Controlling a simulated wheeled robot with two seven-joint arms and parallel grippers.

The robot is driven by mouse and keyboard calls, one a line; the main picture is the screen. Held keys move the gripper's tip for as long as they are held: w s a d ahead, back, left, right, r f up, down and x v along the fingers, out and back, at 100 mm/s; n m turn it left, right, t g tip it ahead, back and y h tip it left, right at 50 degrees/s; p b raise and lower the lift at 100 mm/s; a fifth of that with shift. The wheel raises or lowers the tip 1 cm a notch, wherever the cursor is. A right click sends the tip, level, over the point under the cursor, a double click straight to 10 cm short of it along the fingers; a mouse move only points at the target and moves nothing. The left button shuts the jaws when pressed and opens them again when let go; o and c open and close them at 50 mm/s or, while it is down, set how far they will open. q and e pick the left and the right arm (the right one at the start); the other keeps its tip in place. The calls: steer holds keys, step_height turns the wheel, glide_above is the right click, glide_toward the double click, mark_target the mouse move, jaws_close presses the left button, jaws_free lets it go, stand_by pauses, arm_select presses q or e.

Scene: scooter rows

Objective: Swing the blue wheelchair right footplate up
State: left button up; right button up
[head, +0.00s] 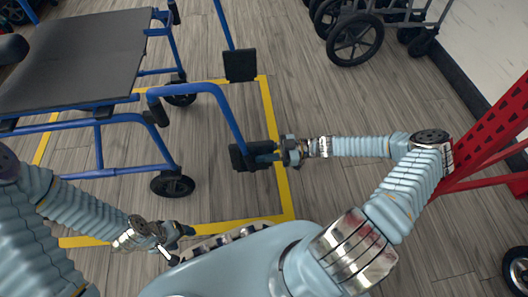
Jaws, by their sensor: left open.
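The blue wheelchair (120,118) stands at the left with a dark seat, its front facing right. Its near footplate, the right one (238,158), is a dark square at the end of a blue hanger tube. The far footplate (240,65) is a similar dark square. My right gripper (268,153) comes in from the right with its fingers at the right footplate's outer edge. Whether they grip it is too small to tell. My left gripper (177,245) is open and empty, low over the floor, nearer than the front caster (173,185).
Yellow floor tape (275,130) frames the wheelchair's bay. Another wheeled chair (356,40) stands at the top right by the wall. A red perforated frame (490,130) stands at the right edge. Floor between the footplates and that chair is clear.

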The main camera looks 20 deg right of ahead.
steer(key=o, duration=0.3)
steer(key=shift+o, duration=0.2)
steer(key=shift+d, duration=0.1)
steer(key=v, duration=1.3)
steer(key=shift+d+p, duration=0.3)
steer(key=shift+d, duration=0.05)
steer(key=shift+s+a+f, duration=0.1)
